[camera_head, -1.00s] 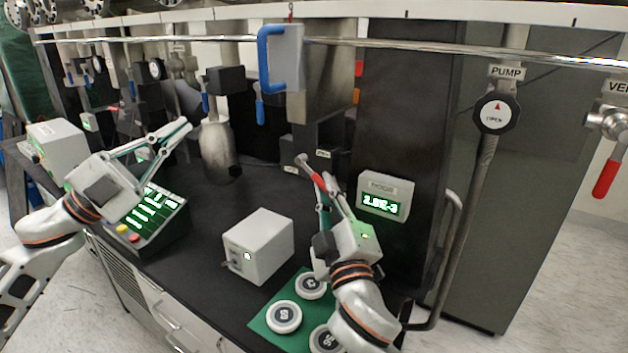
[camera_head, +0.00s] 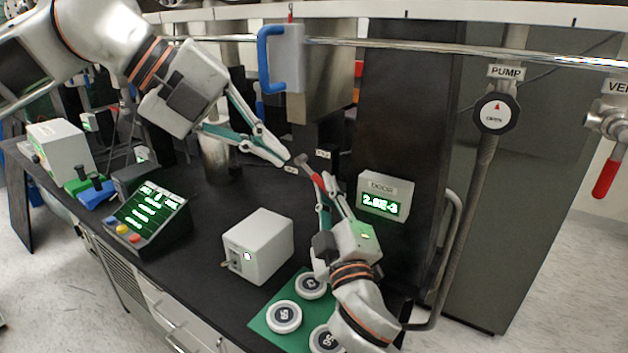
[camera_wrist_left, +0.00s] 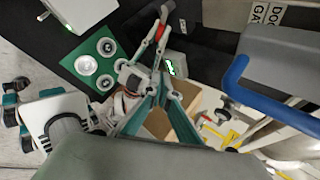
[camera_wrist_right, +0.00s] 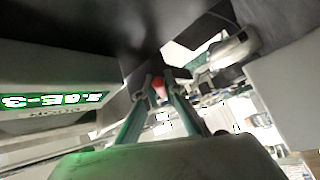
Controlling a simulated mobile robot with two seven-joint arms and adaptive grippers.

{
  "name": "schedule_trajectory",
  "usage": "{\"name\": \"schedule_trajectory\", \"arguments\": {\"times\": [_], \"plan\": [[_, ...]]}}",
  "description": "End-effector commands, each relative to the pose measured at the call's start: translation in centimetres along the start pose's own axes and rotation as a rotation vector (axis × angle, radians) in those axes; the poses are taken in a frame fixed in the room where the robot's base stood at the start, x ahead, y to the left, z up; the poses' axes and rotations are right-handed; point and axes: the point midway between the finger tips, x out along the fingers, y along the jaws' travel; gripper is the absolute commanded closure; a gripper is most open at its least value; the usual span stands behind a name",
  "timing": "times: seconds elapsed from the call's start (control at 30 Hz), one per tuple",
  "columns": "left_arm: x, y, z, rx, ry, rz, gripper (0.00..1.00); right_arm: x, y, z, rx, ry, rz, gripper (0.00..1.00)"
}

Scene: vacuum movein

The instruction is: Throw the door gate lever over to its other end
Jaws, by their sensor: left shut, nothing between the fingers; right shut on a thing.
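The door gate lever, with a red section (camera_head: 318,180) and a grey end (camera_head: 300,160), stands out in front of the dark column in the head view. My right gripper (camera_head: 325,186) is shut on the lever from below; its fingertips close on a red part in the right wrist view (camera_wrist_right: 158,90). My left gripper (camera_head: 287,161) is shut and empty, with its tips close to the lever's grey end. I cannot tell whether they touch it. The lever's red part also shows in the left wrist view (camera_wrist_left: 160,32). The lever's pivot is hidden.
A readout box (camera_head: 386,196) is right of the lever. A grey box (camera_head: 258,246), a green mat (camera_head: 262,325) with white discs and a control panel (camera_head: 148,212) lie on the bench. A blue handle (camera_head: 268,60) and a metal rail (camera_head: 420,47) are above.

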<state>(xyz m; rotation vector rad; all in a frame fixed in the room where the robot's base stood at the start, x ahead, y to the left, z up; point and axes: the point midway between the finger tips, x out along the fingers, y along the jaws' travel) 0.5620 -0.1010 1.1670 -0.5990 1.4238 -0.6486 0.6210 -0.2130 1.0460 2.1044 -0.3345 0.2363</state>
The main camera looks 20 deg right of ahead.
Motion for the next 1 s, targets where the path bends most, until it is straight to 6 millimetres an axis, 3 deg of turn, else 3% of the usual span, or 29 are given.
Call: {"name": "schedule_trajectory", "arguments": {"times": [0.27,0.77,1.0], "plan": [[0.7,0.4,0.6,-0.006,-0.050,0.067,1.00,-0.1,-0.2,0.0,0.000,0.001,-0.003,1.00],[9.9,0.9,0.9,-0.006,-0.047,0.064,1.00,-0.1,-0.1,0.0,0.001,0.001,-0.003,1.00],[11.8,1.0,3.3,-0.007,-0.049,0.062,1.00,-0.1,-0.1,0.0,0.001,0.001,-0.003,1.00]]}}
